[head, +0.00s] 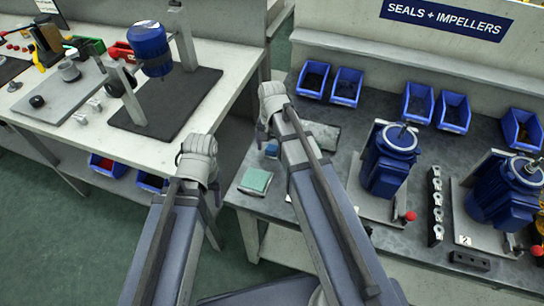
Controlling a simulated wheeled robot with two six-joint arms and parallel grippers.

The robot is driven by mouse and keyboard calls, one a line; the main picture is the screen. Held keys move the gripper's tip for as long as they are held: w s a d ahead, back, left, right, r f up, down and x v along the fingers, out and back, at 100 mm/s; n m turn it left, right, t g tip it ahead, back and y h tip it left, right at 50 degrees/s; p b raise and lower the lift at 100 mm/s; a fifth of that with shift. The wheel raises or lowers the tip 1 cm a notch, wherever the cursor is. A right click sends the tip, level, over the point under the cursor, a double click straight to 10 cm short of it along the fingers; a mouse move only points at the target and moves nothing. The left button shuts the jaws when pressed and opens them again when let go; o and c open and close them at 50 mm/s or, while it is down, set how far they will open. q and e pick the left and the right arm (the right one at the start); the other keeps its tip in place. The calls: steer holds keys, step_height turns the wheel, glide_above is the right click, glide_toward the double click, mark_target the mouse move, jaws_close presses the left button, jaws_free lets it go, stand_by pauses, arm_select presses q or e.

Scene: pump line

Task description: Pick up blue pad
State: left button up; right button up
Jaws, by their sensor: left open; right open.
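A small blue pad-like piece (272,149) lies near the left end of the right-hand bench, partly hidden beside my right arm. A teal-topped square pad (255,180) lies in front of it, at the bench's front left corner. My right gripper (269,97) is above the back left edge of that bench, beyond both pads and apart from them. My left gripper (199,148) is over the gap between the two benches, left of the pads. Both grippers are open and I see nothing held, though their fingertips are hard to make out.
Two blue pumps (389,160) (508,188) stand on plates on the right-hand bench (340,185), with red-knobbed levers. Several blue bins (346,86) line its back. The left bench (215,105) holds a blue motor (150,47) on a stand and tools.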

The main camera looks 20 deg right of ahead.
mark_target(272, 147)
steer(key=shift+f, duration=0.45)
arm_select(q)
steer(key=shift+f, duration=0.35)
arm_select(e)
steer(key=shift+r, duration=0.15)
steer(key=shift+c, duration=0.2)
jaws_close()
arm_select(q)
steer(key=shift+r, duration=0.1)
arm_select(e)
steer(key=shift+r, duration=0.1)
step_height(272, 147, up, 10)
steer(key=p, duration=1)
arm_select(q)
step_height(272, 147, up, 10)
